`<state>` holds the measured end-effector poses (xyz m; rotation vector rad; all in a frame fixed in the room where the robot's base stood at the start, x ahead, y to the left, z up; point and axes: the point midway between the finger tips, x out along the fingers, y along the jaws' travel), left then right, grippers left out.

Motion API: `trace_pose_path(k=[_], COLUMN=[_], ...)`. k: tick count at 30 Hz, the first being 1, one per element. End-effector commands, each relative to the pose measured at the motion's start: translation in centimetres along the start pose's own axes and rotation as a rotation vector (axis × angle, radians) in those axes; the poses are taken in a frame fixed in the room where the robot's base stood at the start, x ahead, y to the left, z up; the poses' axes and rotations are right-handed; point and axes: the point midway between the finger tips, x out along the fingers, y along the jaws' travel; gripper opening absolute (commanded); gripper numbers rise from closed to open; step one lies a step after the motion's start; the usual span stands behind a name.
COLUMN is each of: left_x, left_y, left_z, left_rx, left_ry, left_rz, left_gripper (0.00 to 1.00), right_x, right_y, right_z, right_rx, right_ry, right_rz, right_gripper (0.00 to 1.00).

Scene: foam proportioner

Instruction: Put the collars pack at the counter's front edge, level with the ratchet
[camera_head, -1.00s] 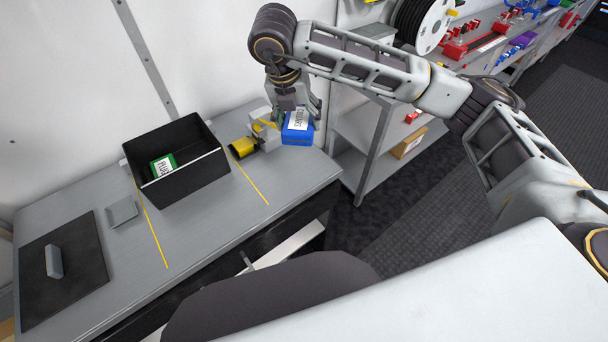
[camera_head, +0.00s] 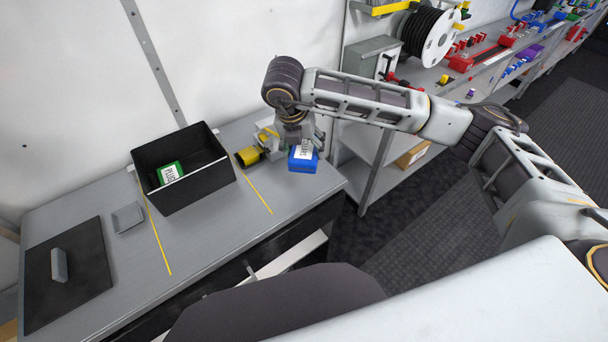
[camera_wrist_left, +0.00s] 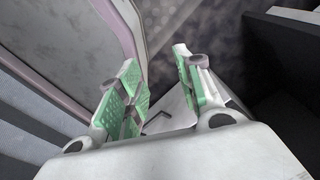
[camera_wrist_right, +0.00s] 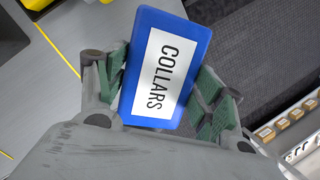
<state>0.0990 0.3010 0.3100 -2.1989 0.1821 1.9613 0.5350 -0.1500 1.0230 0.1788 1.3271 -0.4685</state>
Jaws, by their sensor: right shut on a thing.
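The collars pack (camera_head: 303,164) is a blue box with a white label, near the right end of the grey counter. My right gripper (camera_head: 302,146) is above it and shut on it. In the right wrist view the pack (camera_wrist_right: 165,75) sits between the two green-padded fingers, label facing the camera. Dark floor shows beyond it there; I cannot tell whether it touches the counter. I cannot make out a ratchet for certain. My left gripper (camera_wrist_left: 155,105) shows only in its wrist view, fingers apart with nothing between them.
On the counter (camera_head: 215,240) stand a black bin (camera_head: 205,190) with a green plugs pack (camera_head: 171,173), a yellow-and-grey device (camera_head: 248,157), a grey square piece (camera_head: 127,217) and a black panel (camera_head: 80,285) with a grey bar. Clear counter lies before the bin. Shelving (camera_head: 368,150) stands right.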

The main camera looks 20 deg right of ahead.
Motion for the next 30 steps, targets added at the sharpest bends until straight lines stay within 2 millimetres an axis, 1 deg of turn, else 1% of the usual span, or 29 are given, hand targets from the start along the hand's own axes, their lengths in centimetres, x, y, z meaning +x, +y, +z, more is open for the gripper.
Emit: trace_pose_path(k=[3, 6, 10, 13, 17, 26, 30], left_x=[-0.3, -0.5, -0.7, -0.8, -0.8, -0.7, -0.8], left_y=[1.2, 1.9, 2.0, 1.9, 1.6, 1.3, 1.3], left_z=[0.5, 1.1, 1.8, 1.9, 1.6, 0.6, 0.5], left_rx=[-0.004, -0.004, -0.003, -0.002, -0.002, -0.002, -0.002], left_ry=[-0.005, -0.013, -0.022, -0.024, -0.021, -0.008, -0.007], left_rz=[0.013, 0.02, 0.022, 0.02, 0.017, 0.014, 0.014], left_gripper=[0.35, 0.35, 0.35, 0.35, 0.35, 0.35, 0.35], right_x=[1.9, 3.4, 5.3, 6.3, 6.9, 7.0, 7.5], right_y=[0.2, 0.4, 0.7, 0.9, 1.0, 1.0, 1.1], right_z=[-0.5, -0.9, -1.3, -1.6, -1.7, -1.7, -1.9], right_rx=[0.0, 0.0, 0.0, 0.001, 0.001, 0.001, 0.0], right_ry=[0.002, 0.002, 0.001, 0.0, 0.0, 0.0, 0.001], right_rz=[-0.002, -0.001, -0.001, -0.001, 0.001, 0.001, 0.0], right_gripper=[0.4, 0.4, 0.4, 0.4, 0.4, 0.4, 0.4])
